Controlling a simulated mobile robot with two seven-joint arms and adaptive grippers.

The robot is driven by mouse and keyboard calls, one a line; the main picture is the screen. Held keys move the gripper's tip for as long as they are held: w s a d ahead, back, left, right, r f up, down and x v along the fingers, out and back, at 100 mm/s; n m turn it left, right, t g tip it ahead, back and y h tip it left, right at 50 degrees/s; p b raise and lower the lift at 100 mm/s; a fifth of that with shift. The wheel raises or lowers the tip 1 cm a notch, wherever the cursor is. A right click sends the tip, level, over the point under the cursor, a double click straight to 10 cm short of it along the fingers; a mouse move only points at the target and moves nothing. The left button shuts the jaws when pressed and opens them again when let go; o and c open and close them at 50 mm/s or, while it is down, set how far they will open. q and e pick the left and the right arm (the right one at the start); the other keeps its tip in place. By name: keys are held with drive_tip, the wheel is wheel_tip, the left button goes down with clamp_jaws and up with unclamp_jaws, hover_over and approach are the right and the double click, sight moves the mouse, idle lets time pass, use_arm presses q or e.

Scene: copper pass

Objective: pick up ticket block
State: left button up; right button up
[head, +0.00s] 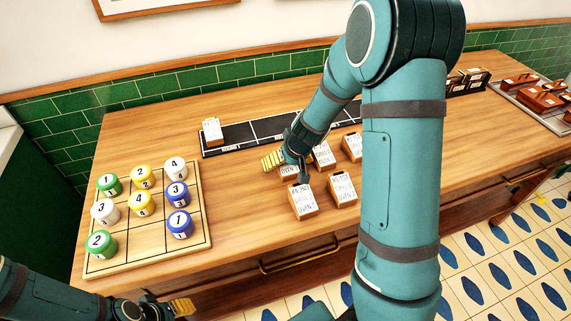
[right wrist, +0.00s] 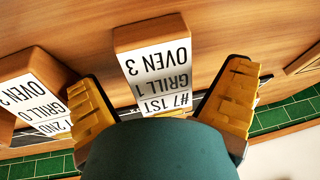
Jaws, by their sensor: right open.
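Several wooden ticket blocks with white printed faces stand on the counter, among them a front block (head: 303,202), one to its right (head: 342,190) and one farther back (head: 352,147). My right gripper (head: 284,164) is open above the left part of this group, partly covering a block (head: 289,171). In the right wrist view, a block reading "#7 1ST GRILL 1 OVEN 3" (right wrist: 155,64) lies between the spread yellow fingers of my gripper (right wrist: 165,88), with gaps on both sides. A second block (right wrist: 38,88) is beside the left finger. My left gripper (head: 168,309) is low at the left; its opening is unclear.
A black rail (head: 250,132) runs along the back, with one ticket block (head: 212,131) at its left end. A wooden grid board (head: 149,238) with numbered jars is at left. A tray with red-brown items (head: 538,100) is at far right.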

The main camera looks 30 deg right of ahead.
drive_tip(key=shift+f+b, duration=0.3)
idle(0.4)
drive_tip(key=c, duration=1.4)
